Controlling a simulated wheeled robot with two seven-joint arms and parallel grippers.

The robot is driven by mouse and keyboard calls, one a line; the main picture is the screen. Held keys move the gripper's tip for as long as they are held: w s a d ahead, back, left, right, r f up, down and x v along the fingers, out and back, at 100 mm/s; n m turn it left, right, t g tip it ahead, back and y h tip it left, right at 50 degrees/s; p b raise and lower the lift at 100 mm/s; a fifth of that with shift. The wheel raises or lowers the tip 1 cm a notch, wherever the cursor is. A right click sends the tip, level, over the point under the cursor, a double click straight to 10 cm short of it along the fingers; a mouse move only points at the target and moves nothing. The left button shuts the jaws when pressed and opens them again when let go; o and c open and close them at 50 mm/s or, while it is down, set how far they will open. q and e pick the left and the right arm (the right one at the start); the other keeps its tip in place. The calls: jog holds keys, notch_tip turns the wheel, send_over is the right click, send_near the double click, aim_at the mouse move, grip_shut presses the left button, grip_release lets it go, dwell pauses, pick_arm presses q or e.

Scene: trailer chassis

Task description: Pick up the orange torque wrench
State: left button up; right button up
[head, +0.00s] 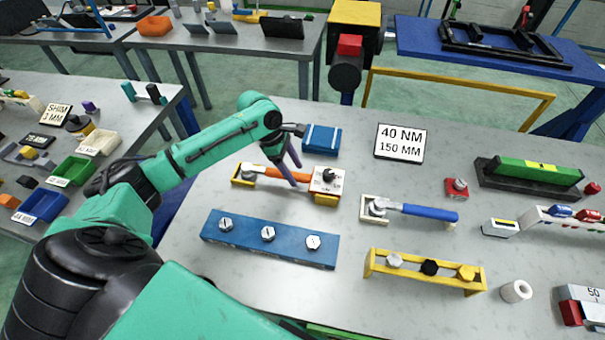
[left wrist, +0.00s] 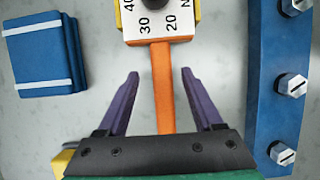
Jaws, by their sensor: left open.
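The orange torque wrench (head: 272,172) lies across yellow supports on the grey table, with a grey head at its left end. In the left wrist view its orange handle (left wrist: 163,95) runs up to a white plate (left wrist: 158,25) marked 40, 30 and 20. My left gripper (head: 293,165) is over the wrench with its purple fingers pointing down. In the left wrist view the open fingers (left wrist: 160,74) stand on both sides of the handle, with a gap on each side. The near part of the handle is hidden behind the gripper body. My right gripper is out of view.
A blue block with bolts (head: 268,240) lies in front of the wrench, and a blue box (head: 321,140) behind. A blue-handled wrench (head: 425,212) lies to the right. A 40 NM sign (head: 400,143) stands at the back. Bare table separates these.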

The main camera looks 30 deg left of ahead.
pick_arm(q)
jog(key=shift+x, duration=0.75)
jog(key=shift+s+f, duration=0.25)
jog(key=shift+f, duration=0.1)
jog(key=shift+w, duration=0.15)
jog(key=shift+f+p, duration=0.1)
jog(key=shift+p, duration=0.3)
jog(key=shift+f, duration=0.15)
grip_shut()
